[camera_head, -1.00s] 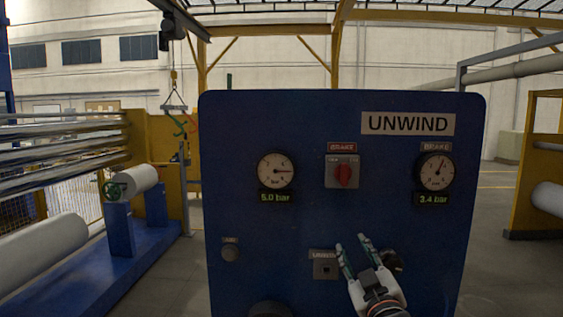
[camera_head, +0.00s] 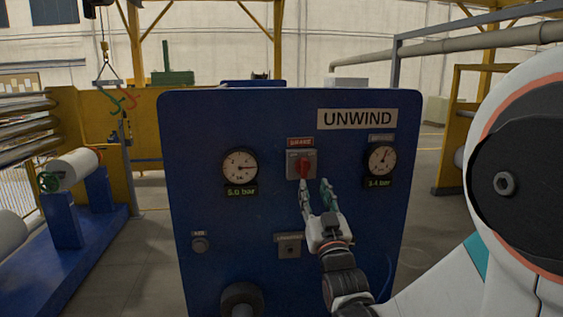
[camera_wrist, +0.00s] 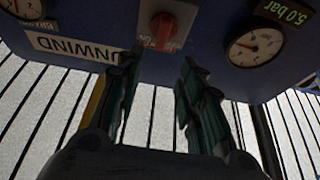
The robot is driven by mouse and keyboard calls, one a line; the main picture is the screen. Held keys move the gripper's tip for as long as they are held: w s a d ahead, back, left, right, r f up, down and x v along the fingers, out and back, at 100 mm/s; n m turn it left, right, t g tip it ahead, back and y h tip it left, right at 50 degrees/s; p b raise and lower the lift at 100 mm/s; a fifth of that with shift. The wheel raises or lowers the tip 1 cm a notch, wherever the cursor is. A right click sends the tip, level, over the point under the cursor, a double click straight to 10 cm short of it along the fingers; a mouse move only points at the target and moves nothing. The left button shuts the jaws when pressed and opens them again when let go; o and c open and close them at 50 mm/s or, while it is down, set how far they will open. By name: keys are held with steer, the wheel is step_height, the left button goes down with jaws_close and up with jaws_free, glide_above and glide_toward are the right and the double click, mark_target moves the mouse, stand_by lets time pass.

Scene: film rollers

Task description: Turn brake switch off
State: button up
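The brake switch (camera_head: 303,167) is a red knob on a grey square plate, under a red BRAKE label (camera_head: 300,142) on the blue UNWIND panel (camera_head: 200,130). In the head view my gripper (camera_head: 315,190) is just below the knob, its fingers pointing up at it. In the wrist view the red knob (camera_wrist: 161,30) is at the top centre, beyond the fingertips and between their lines. My gripper (camera_wrist: 158,62) is open there, with a clear gap between the fingers and nothing held. I cannot tell whether a fingertip touches the switch plate.
A left gauge (camera_head: 240,167) reads about 5.0 bar and a right gauge (camera_head: 380,160) about 3.4 bar. Below are a small grey button (camera_head: 200,245), a square grey switch plate (camera_head: 289,245) and a dark round knob (camera_head: 241,298).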

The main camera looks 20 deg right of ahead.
mark_target(305, 163)
steer(key=p+x, duration=0.1)
steer(key=x, duration=1)
steer(key=shift+w+f, duration=0.1)
jaws_close()
